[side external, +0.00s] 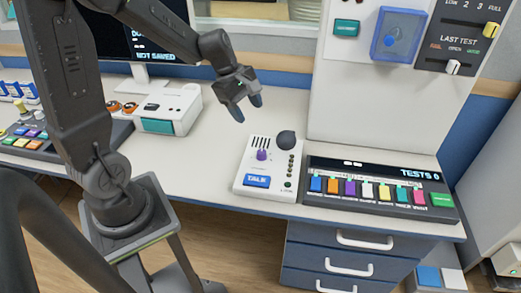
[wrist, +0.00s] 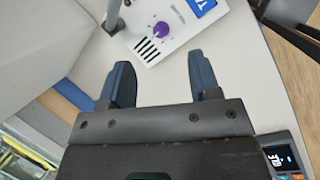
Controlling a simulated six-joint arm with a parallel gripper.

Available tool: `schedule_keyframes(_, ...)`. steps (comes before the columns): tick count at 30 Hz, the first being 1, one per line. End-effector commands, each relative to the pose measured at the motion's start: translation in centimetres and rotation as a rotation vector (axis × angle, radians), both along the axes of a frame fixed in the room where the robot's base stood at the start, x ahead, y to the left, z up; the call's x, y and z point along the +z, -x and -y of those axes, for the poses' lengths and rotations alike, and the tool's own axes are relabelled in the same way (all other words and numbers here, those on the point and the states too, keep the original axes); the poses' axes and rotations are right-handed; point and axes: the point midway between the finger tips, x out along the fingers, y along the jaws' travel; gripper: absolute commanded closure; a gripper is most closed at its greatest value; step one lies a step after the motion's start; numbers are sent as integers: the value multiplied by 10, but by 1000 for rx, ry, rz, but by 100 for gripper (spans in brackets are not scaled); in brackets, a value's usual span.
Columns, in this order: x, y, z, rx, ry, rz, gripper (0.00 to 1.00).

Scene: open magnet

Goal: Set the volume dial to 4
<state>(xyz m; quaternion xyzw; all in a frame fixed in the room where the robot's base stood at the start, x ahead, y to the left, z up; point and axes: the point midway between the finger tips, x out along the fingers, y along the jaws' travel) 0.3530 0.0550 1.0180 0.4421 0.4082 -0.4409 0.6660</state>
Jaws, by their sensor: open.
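The purple dial (side external: 262,155) sits on a white intercom box (side external: 244,180) with a blue TALK button (side external: 257,181). In the wrist view the purple dial (wrist: 161,29) shows near the top, beyond my fingertips, with its printed scale too small to read. I cannot tell its setting. My gripper (side external: 246,105) is open and empty, above the desk and up-left of the box in the side view. In the wrist view its two dark blue fingers (wrist: 158,78) are spread apart, with bare desk between them. They are apart from the dial.
A dark round microphone head (side external: 286,140) stands beside the dial. A panel with several coloured switches (side external: 380,189) lies right of the box. A white device with a teal front (side external: 165,110) is on the left. The desk (side external: 215,145) between is clear.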

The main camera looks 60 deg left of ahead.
Motion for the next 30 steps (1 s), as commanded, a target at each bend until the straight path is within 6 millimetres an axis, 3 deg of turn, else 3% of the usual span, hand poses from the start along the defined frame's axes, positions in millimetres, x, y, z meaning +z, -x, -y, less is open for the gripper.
schedule_keyframes(3, -34, -12, -31, 281, 111, -84, 43)
schedule_keyframes(10, -63, -19, -57, 536, 204, -151, 43)
schedule_keyframes(17, -87, -25, -50, 546, 210, -159, 43)
schedule_keyframes(30, -164, -47, -27, 541, 206, -158, 43)
